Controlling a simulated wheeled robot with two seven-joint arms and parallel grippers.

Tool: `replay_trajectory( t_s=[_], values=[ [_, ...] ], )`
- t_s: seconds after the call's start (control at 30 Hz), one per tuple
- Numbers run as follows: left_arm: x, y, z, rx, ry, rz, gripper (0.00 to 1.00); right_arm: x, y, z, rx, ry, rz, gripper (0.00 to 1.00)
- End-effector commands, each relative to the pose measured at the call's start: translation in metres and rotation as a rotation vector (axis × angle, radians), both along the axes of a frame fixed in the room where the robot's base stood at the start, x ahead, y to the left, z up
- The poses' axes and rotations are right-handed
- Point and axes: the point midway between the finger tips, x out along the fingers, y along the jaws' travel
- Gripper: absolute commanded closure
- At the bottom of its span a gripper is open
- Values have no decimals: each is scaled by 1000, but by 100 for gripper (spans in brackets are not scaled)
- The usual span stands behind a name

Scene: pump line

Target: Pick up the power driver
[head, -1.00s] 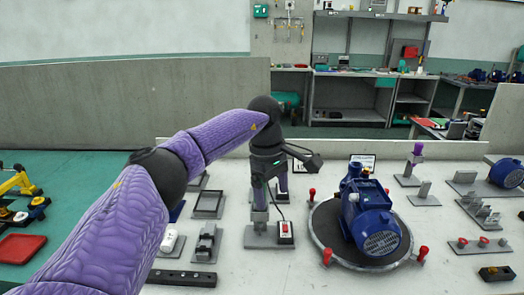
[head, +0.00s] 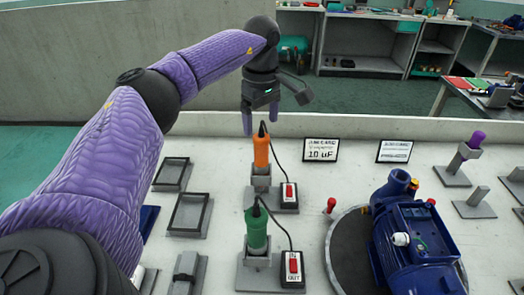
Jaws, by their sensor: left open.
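Two upright corded tools with coloured handles stand in grey holders in the head view. The orange-handled tool (head: 261,152) is at the back and the green-handled tool (head: 256,230) is nearer. Which one is the power driver I cannot tell for sure. My left gripper (head: 261,122) is open, pointing down over the orange-handled tool. Its fingers are around or just above the handle's top; contact cannot be told. My right gripper is not in view.
Boxes with red switches (head: 289,192) stand beside both tools, joined by black cords. A blue pump (head: 415,240) on a round turntable (head: 345,255) is at right. Grey trays (head: 188,214) lie left. Two small signs (head: 321,149) stand behind.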

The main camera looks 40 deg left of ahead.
Motion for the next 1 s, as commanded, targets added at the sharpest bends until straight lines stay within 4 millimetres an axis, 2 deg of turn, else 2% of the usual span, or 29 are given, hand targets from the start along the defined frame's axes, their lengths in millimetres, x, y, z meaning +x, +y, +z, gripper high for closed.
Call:
replay_trajectory(
  t_s=[0.03,0.2,0.3,0.4,0.6,0.67,1.0],
  values=[
    [0,0,-14,0,4,0,11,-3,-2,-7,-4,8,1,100],
    [-2,-1,-55,2,6,0,11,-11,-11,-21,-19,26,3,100],
    [-2,-2,-73,0,4,0,11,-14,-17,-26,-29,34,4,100],
    [-2,-2,-82,0,3,0,11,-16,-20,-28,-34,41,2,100],
    [-2,-2,-81,0,1,0,11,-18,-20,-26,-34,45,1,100],
    [-2,-2,-81,0,1,0,21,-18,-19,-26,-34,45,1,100],
    [-2,-2,-80,0,1,0,93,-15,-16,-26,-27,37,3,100]
  ],
)
